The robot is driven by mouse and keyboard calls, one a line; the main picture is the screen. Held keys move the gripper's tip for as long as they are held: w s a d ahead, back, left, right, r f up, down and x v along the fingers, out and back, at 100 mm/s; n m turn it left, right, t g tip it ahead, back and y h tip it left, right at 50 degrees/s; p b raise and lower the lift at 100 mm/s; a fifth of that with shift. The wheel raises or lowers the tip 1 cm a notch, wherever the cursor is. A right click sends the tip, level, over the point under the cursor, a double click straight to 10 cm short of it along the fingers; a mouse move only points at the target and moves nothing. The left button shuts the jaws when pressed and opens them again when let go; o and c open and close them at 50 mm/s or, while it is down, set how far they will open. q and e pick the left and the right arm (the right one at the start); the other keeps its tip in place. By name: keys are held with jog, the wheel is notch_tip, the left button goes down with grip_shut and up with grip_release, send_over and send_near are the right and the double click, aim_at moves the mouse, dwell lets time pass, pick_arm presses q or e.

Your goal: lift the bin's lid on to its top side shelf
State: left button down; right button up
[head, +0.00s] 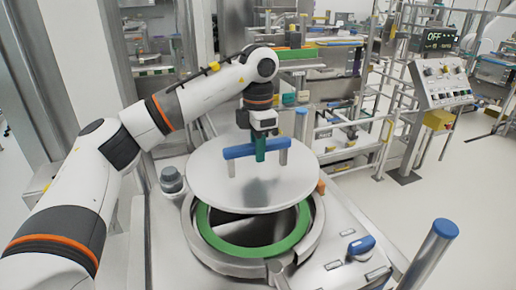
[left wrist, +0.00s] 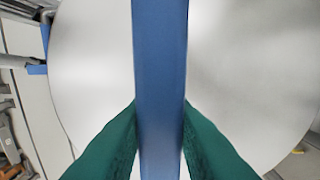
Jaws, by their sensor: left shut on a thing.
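The lid (head: 215,190) is a round, pale grey metal disc with a raised blue handle (head: 235,152). In the head view my left gripper (head: 259,153) is shut on the handle near its middle. In the left wrist view the blue handle (left wrist: 160,75) runs upright between the green fingers, with the lid (left wrist: 240,60) behind it. The lid is raised above the bin (head: 312,222), shifted toward the back and left of the mouth. The bin's green-rimmed opening (head: 240,252) shows in front and below, dark inside. The right gripper is not in view.
A blue-capped post (head: 440,235) stands at the front right. A blue knob (head: 360,246) sits on the machine top right of the bin. A dark round knob (head: 171,180) is left of the lid. A control panel (head: 440,80) stands at the back right.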

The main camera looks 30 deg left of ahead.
pick_arm(q)
jog(key=shift+r+p, duration=1.3)
jog(key=shift+r, duration=0.8)
jog(key=shift+f, duration=0.15)
